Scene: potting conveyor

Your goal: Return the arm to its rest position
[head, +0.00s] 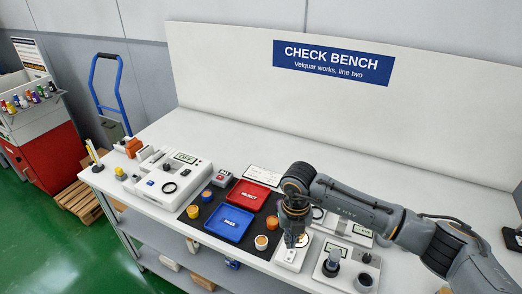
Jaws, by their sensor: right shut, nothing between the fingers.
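My right arm (350,203) reaches in from the right over the front of the white check bench (340,160). Its gripper (292,241) points down, shut and empty, above a small white device (291,260) near the front edge. I cannot tell whether the fingertips touch that device. The gripper hides part of the bench behind it. My left gripper is not in view.
White instruments (166,182) stand further left; another device (345,268) stands right. The bench's back is clear.

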